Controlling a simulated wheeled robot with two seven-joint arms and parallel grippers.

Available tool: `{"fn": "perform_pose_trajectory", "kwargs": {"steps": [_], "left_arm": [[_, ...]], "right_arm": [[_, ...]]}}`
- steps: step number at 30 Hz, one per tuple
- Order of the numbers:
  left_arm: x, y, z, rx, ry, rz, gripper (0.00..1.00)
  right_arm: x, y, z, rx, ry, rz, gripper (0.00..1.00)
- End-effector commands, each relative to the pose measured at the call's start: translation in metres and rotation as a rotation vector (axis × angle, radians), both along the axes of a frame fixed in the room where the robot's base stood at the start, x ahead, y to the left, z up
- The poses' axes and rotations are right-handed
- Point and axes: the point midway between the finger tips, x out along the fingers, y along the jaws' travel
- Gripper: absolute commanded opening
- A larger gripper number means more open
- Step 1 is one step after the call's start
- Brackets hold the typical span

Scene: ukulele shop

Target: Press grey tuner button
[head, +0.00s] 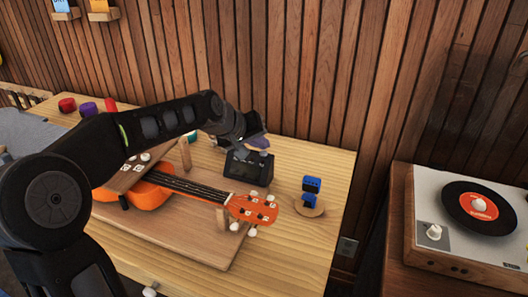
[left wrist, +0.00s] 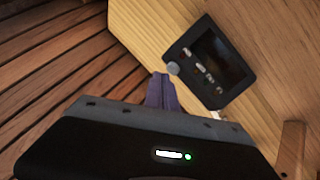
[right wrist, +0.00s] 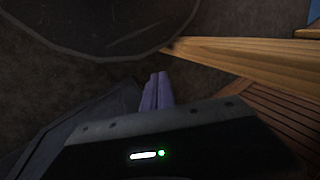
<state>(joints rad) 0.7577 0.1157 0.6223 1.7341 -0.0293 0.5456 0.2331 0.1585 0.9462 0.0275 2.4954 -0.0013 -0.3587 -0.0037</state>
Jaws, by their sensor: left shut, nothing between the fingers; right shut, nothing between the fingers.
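The tuner is a dark box (head: 250,168) with a screen, standing on the wooden table behind the ukulele's headstock. In the left wrist view the tuner (left wrist: 222,62) shows its dark screen, a row of small pale buttons and a round grey button (left wrist: 173,68) at its near edge. My left gripper (head: 257,141) is shut and empty, just above and behind the tuner's top. In the left wrist view its purple fingertips (left wrist: 161,77) are close to the grey button; I cannot tell whether they touch. My right gripper (right wrist: 157,76) is shut and empty, low beside a wooden edge.
An orange ukulele (head: 150,192) lies on a wooden board in front of the tuner, its headstock (head: 254,208) pointing right. A small blue device (head: 311,185) stands on a round wooden stand to the right. The slatted wall (head: 300,70) is close behind. A record player (head: 470,220) is farther right.

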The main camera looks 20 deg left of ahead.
Motion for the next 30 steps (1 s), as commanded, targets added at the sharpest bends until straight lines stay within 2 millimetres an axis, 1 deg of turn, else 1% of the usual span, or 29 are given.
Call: {"fn": "perform_pose_trajectory", "kwargs": {"steps": [8, 25, 30], "left_arm": [[0.0, -0.0004, -0.0088, -0.001, -0.001, -0.001, 0.0], [-0.0002, -0.0002, -0.0094, 0.0, 0.001, -0.001, 0.0], [-0.0002, -0.0002, -0.0033, 0.0, 0.001, -0.001, 0.0]], "right_arm": [[0.0, 0.0, -0.008, 0.0, 0.0, 0.0, 0.0], [0.0, 0.0, -0.0078, 0.0, 0.0, 0.0, 0.0], [0.0, 0.0, -0.0033, 0.0, 0.0, 0.0, 0.0]]}}
